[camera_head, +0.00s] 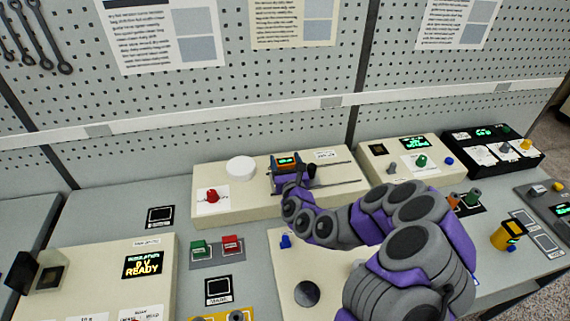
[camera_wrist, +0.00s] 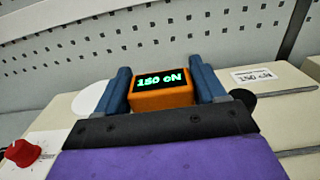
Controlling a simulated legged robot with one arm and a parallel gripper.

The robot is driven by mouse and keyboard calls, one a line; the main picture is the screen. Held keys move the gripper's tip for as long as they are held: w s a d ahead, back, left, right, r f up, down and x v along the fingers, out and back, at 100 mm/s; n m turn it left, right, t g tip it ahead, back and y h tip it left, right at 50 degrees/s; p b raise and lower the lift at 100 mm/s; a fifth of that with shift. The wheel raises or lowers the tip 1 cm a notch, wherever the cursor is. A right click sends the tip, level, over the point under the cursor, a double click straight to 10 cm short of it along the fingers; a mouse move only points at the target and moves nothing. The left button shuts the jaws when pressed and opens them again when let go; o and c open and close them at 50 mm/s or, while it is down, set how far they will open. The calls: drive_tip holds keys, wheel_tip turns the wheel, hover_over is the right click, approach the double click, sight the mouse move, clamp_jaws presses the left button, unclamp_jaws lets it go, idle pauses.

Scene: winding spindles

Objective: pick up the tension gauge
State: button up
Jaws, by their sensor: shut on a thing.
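The tension gauge (camera_wrist: 163,95) is a small orange block with a dark screen showing green characters that look like "150 cN". It sits between the two blue fingers of my gripper (camera_wrist: 164,72) in the wrist view, and the gripper is shut on it. In the head view the gauge (camera_head: 287,160) is over the back cream unit (camera_head: 240,212), partly hidden by my gripper (camera_head: 286,174) and arm. I cannot tell whether it touches the surface below.
Beside the gauge are a white disc (camera_head: 241,168), a red knob (camera_head: 212,196) and thin metal rods (camera_head: 335,164). A pegboard (camera_head: 300,75) rises close behind. A yellow-orange device (camera_head: 507,236) stands at the right. Several panels with buttons surround my arm.

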drive_tip(key=v, duration=0.2)
drive_tip(key=p+v, duration=0.1)
drive_tip(key=v, duration=0.1)
drive_tip(key=shift+s+d+r, duration=0.1)
drive_tip(key=shift+s+r, duration=0.1)
drive_tip(key=shift+s, duration=0.15)
drive_tip(key=shift+s+r+p, duration=0.1)
drive_tip(key=shift+s+p, duration=0.05)
drive_tip(key=shift+p, duration=1.45)
drive_tip(key=shift+s+p, duration=0.15)
drive_tip(key=shift+p, duration=0.4)
drive_tip(key=p, duration=1.5)
approach(287, 165)
drive_tip(key=shift+s+d+r, duration=0.15)
drive_tip(key=shift+s+r, duration=0.05)
drive_tip(key=shift+s, duration=0.65)
drive_tip(key=shift+s+d+r, duration=0.1)
drive_tip(key=shift+s+r, duration=0.15)
drive_tip(key=shift+s, duration=0.65)
